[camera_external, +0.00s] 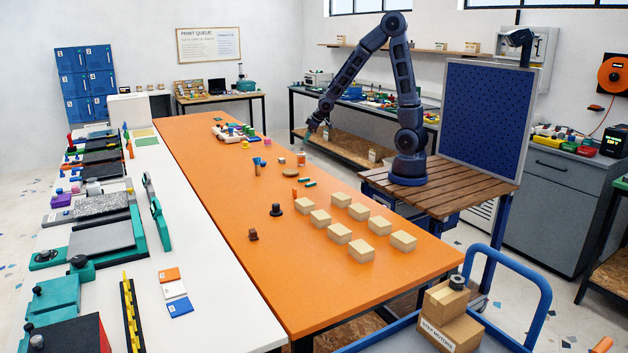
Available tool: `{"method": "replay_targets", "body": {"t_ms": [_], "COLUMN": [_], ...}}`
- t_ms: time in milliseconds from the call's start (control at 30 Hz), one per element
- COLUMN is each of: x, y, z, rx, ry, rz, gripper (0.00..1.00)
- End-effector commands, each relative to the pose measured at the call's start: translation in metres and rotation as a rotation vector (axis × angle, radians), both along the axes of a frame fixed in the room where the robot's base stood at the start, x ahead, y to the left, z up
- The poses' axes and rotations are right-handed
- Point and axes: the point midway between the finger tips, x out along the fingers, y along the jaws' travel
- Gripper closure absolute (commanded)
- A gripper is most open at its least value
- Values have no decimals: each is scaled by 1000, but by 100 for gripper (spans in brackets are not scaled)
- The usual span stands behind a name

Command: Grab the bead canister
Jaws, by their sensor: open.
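My gripper (308,138) hangs at the end of my blue arm, above the right side of the long orange table (225,240). It is small in this view, open, and I see nothing held in it. A small upright orange-and-white cylinder (301,159) stands on the table just below and slightly left of my gripper. It may be the bead canister, but it is too small to be sure. A gap shows between it and my gripper in the picture.
Near the cylinder are a brown disc (290,171), a blue funnel-like piece (257,163) and small green rods (309,184). Several cardboard boxes (361,250) stand nearer the camera. A blue perforated panel (487,115) rises right of my arm.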

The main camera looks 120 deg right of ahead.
Motion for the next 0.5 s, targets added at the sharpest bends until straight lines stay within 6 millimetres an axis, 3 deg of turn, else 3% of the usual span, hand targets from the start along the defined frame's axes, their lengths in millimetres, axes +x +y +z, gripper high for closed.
{"method": "replay_targets", "body": {"t_ms": [200, 500], "x": [-31, -59], "y": [-52, -88], "z": [-45, -79], "rx": [29, 46], "ry": [-57, -124], "rz": [-74, -132], "gripper": [32, 32]}}
